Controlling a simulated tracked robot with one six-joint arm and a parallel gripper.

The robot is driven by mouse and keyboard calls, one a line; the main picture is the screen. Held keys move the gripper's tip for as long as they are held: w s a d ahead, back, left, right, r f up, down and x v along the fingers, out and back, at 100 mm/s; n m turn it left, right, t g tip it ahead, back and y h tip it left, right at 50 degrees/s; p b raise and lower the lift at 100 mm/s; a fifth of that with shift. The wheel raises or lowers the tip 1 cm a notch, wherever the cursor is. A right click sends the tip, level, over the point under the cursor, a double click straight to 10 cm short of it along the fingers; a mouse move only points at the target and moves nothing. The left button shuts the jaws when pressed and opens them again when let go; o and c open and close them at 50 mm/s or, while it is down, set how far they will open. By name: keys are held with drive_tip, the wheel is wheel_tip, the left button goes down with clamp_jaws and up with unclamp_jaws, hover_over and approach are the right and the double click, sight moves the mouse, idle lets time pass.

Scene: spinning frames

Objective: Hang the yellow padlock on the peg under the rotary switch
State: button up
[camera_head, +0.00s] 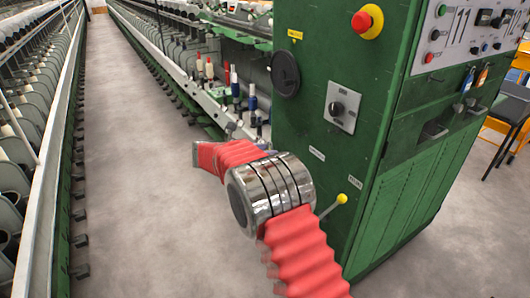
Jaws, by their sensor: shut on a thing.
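The rotary switch (338,108) is a black knob on a grey square plate on the side of the green cabinet. I see no yellow padlock in this view. No peg can be made out for certain on the panel under the switch; my arm covers part of the lower panel. A thin rod with a yellow ball end (342,198) shows lower down, beside my arm's metal joint; I cannot tell whether it is the peg. My arm, with red bellows, crosses the middle and reaches left. My gripper is not visible.
The green cabinet (385,130) carries a red emergency button on yellow (367,22) and a round black cover (285,74). Spinning frames with bobbins line both sides of a clear grey aisle (130,150). A chair (508,125) stands at the far right.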

drive_tip(key=shift+a, duration=0.1)
drive_tip(key=s+a, duration=0.4)
drive_tip(key=a, duration=0.2)
drive_tip(key=shift+a, duration=0.15)
idle(1.0)
idle(0.9)
drive_tip(key=s+d+f, duration=0.7)
drive_tip(key=s+d, duration=0.3)
drive_tip(key=s+d+f+m+h, duration=0.1)
drive_tip(key=s+d+f, duration=0.7)
drive_tip(key=s+d, duration=0.2)
drive_tip(key=shift+s+d+f+g, duration=0.2)
drive_tip(key=shift+s+d+g, duration=0.15)
drive_tip(key=shift+d, duration=0.4)
drive_tip(key=shift+w, duration=0.1)
